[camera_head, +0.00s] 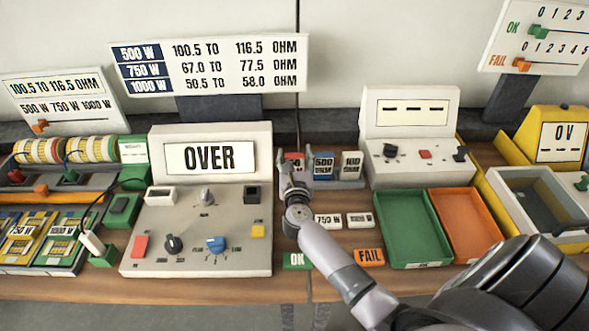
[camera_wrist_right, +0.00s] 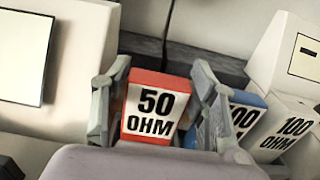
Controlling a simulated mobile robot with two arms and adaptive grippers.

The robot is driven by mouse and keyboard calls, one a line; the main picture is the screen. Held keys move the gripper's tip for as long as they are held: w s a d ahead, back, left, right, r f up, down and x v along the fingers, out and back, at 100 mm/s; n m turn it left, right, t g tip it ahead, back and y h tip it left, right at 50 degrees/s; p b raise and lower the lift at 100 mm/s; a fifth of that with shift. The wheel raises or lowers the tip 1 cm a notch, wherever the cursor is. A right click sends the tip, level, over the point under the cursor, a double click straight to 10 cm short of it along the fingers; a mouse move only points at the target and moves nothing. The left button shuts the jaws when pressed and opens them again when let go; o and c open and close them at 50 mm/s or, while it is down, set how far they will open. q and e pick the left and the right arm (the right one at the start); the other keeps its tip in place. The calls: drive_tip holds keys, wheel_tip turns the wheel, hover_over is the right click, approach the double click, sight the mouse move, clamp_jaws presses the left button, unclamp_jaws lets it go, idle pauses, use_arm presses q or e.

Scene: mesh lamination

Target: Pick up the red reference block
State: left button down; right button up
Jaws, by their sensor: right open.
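The red reference block (camera_wrist_right: 157,83) has a white label reading 50 OHM. In the right wrist view it stands between the two fingers of my right gripper (camera_wrist_right: 160,70), which is open. The left finger is close along the block's left side; I cannot tell whether it touches. The right finger stands beside its right side. In the head view only a small red part of the block (camera_head: 294,157) shows behind my right gripper (camera_head: 293,170). My left gripper is not in view.
A blue 500 block (camera_head: 324,165) and a grey 100 OHM block (camera_head: 351,165) stand close to the right. The meter console (camera_head: 140,262) reading OVER is on the left. A green tray (camera_head: 412,262) and an orange tray (camera_head: 470,240) lie to the right.

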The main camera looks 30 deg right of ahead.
clamp_jaws()
idle(0.7)
